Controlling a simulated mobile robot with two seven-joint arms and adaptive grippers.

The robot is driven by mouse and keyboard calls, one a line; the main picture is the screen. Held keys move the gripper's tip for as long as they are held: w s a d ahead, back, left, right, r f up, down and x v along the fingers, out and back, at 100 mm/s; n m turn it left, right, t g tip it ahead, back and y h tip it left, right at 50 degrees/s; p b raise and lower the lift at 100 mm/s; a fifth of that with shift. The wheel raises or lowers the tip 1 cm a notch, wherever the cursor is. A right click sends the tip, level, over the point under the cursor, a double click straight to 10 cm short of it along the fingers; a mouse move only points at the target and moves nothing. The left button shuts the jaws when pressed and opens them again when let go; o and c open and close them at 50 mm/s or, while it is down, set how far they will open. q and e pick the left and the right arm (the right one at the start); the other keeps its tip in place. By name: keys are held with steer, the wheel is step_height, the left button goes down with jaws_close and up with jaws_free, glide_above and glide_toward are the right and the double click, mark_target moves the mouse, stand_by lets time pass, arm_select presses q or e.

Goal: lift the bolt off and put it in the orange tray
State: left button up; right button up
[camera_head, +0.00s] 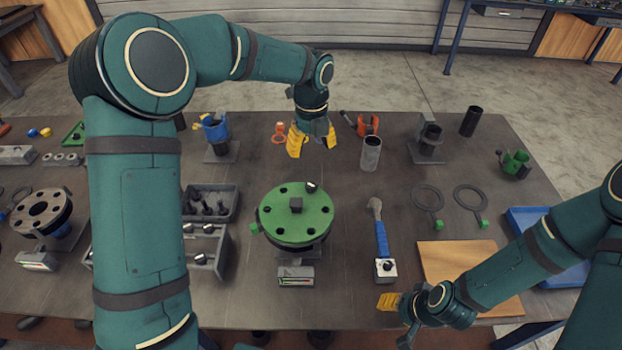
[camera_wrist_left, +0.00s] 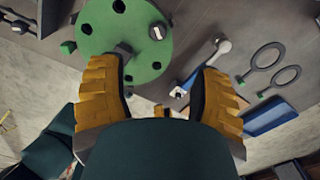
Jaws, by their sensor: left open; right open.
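A green round flange plate (camera_head: 288,222) lies on the table's middle with several dark holes and a dark square block (camera_head: 296,205) standing near its centre. A bolt (camera_head: 312,187) with a dark and light head sits in a hole at the plate's far edge. It also shows in the left wrist view (camera_wrist_left: 157,32). My left gripper (camera_head: 313,140) is open and empty, above the table beyond the plate. My right gripper (camera_head: 398,314) is open near the table's front edge, its jaws partly hidden. I cannot make out an orange tray in either view.
A wrench (camera_head: 381,238) with a blue handle lies right of the plate. A grey bin (camera_head: 235,212) of dark parts stands to its left. A grey cylinder (camera_head: 371,152) stands behind. A blue tray (camera_head: 524,216) lies at the right, partly behind my right arm.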

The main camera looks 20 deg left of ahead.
mark_target(311, 185)
arm_select(q)
steer(key=f, duration=0.8)
steer(key=shift+s+f, duration=0.3)
steer(key=shift+s, duration=0.05)
steer(key=shift+w+f, duration=0.1)
steer(key=shift+f, duration=2.2)
jaws_close()
